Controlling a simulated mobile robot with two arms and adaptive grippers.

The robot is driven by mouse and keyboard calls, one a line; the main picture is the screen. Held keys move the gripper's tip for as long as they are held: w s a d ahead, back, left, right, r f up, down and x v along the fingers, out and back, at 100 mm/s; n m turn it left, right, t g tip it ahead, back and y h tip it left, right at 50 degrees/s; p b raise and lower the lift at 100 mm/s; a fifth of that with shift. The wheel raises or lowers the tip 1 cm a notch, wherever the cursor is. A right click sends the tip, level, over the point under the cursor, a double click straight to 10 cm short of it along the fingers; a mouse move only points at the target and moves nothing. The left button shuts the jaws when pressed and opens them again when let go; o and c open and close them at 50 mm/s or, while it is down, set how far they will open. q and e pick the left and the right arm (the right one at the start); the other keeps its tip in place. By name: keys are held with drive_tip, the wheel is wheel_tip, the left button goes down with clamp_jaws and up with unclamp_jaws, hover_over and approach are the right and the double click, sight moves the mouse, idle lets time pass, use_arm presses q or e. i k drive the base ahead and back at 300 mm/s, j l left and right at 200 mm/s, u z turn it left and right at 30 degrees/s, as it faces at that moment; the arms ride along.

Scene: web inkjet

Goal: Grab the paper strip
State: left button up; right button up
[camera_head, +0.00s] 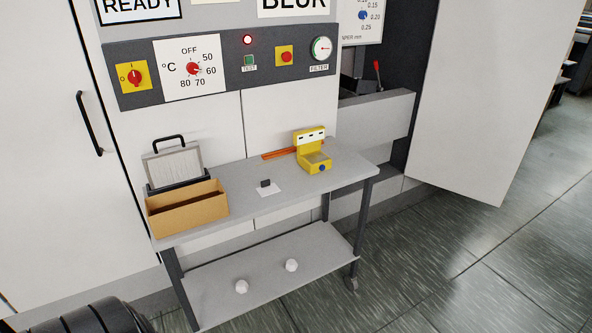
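A small white piece of paper (269,192) lies flat near the middle of the grey cart's top shelf (240,205). A small dark block (265,183) sits on it and hides part of it. A thin orange strip (279,153) lies behind it near the cart's back edge, its right end partly hidden by a yellow device (314,160). I cannot tell whether the white piece or the orange one is the paper strip.
An open cardboard box (188,222) stands at the cart's left end, with a framed filter (174,164) behind it. White crumpled balls (241,286) lie on the lower shelf (268,272). An open cabinet door (490,90) stands at right; the floor before it is clear.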

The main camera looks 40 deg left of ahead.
sight(268, 187)
drive_tip(key=i+l+u, duration=0.1)
drive_tip(key=i+u, duration=0.35)
drive_tip(key=i+l+u, duration=0.25)
drive_tip(key=i+u, duration=0.2)
drive_tip(key=i+l+u, duration=0.45)
